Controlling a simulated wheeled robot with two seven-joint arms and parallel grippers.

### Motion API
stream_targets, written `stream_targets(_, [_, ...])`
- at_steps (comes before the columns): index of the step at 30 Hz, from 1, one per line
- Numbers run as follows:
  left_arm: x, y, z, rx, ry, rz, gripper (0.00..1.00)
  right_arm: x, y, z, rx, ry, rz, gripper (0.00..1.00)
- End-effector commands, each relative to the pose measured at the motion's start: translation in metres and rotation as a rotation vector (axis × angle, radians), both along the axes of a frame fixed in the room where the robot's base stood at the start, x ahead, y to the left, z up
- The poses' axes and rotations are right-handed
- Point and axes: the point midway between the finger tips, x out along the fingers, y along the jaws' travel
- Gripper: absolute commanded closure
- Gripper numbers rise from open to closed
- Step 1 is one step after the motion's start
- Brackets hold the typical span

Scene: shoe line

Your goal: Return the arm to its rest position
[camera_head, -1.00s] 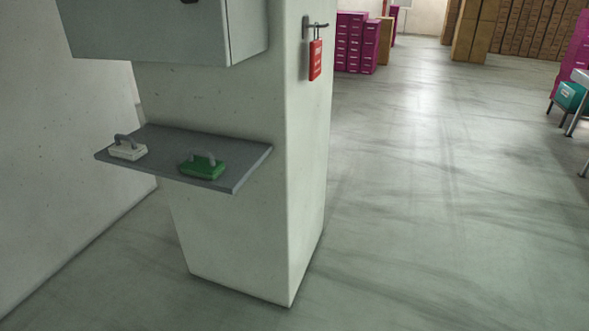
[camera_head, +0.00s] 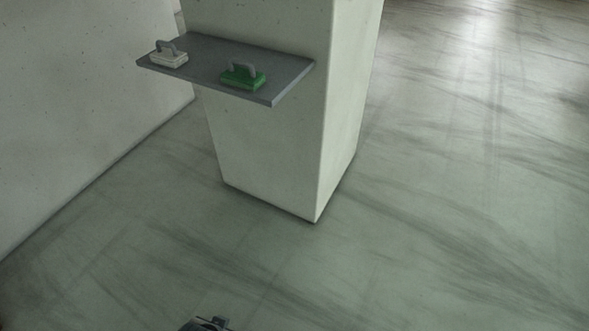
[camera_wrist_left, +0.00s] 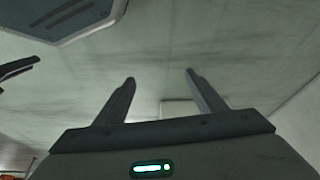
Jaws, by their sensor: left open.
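My left gripper (camera_wrist_left: 160,77) shows in the left wrist view with its two dark fingers spread apart. Nothing is between them, and a pale grey surface lies beyond. In the head view only a small dark piece of what looks like my arm shows at the bottom edge; I cannot tell which part it is. I do not make out my right gripper in either view.
A grey shelf (camera_head: 215,77) juts from a pale pillar (camera_head: 270,150). It holds a white handled block (camera_head: 168,59) on the left and a green handled block (camera_head: 243,79) on the right. The floor (camera_head: 450,220) around the pillar is clear.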

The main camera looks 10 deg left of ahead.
Motion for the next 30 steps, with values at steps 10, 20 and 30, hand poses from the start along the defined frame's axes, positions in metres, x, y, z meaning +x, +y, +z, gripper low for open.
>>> stream_targets(10, [0.0, -0.014, -0.122, -0.029, -0.057, -0.015, 0.36, 0.014, 0.013, 0.008, 0.024, -0.083, 0.006, 0.69])
stream_targets(20, [-0.023, -0.018, -0.187, -0.047, -0.103, -0.024, 0.36, 0.02, 0.019, 0.013, 0.038, -0.133, 0.012, 0.69])
stream_targets(30, [-0.026, -0.018, -0.193, -0.049, -0.111, -0.026, 0.36, 0.021, 0.02, 0.013, 0.039, -0.14, 0.012, 0.69])
